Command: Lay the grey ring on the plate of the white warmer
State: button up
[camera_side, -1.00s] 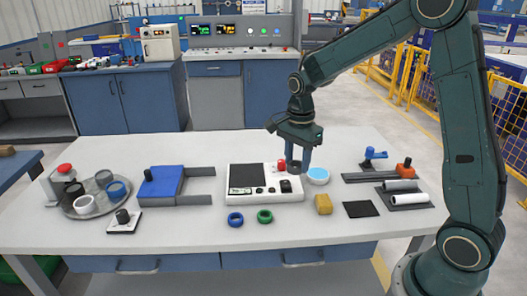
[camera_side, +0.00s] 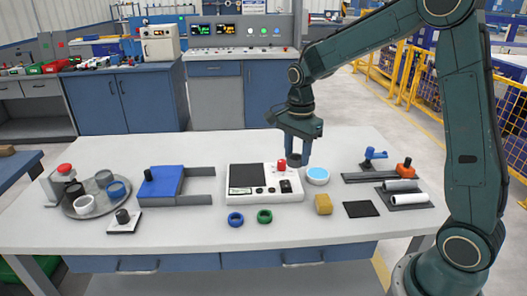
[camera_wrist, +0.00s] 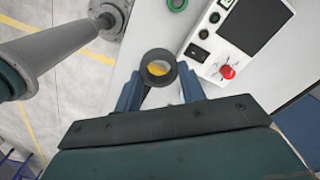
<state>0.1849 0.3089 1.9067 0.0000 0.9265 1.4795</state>
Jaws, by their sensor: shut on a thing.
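The grey ring (camera_side: 294,160) is dark and held between the fingers of my gripper (camera_side: 297,154), above the table. In the wrist view my gripper (camera_wrist: 160,80) is shut on the ring (camera_wrist: 173,70), and something yellow shows through its hole. The white warmer (camera_side: 282,196) lies mid-table, with a dark square plate (camera_side: 247,174), a red knob (camera_side: 282,164) and small controls. The ring is above and right of the plate in the side view, near the warmer's back right corner. In the wrist view the warmer (camera_wrist: 209,38) is at upper right, its plate (camera_wrist: 255,25) bare.
Blue (camera_side: 235,219) and green (camera_side: 265,216) rings lie in front. A blue block fixture (camera_side: 162,186) and round tray (camera_side: 88,213) are to the left.

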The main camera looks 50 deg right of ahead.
jog(key=w+d+r, duration=0.1)
jog(key=w+r, duration=0.1)
jog(key=w, duration=0.8)
jog(key=w+d+r+n, duration=0.1)
jog(key=w+r, duration=0.1)
jog(key=w, duration=0.8)
jog(key=shift+r, duration=0.15)
send_over(248, 179)
notch_tip(248, 179, down, 16)
jog(key=shift+d+r, duration=0.1)
dwell(0.3)
jog(key=shift+f, duration=2.15)
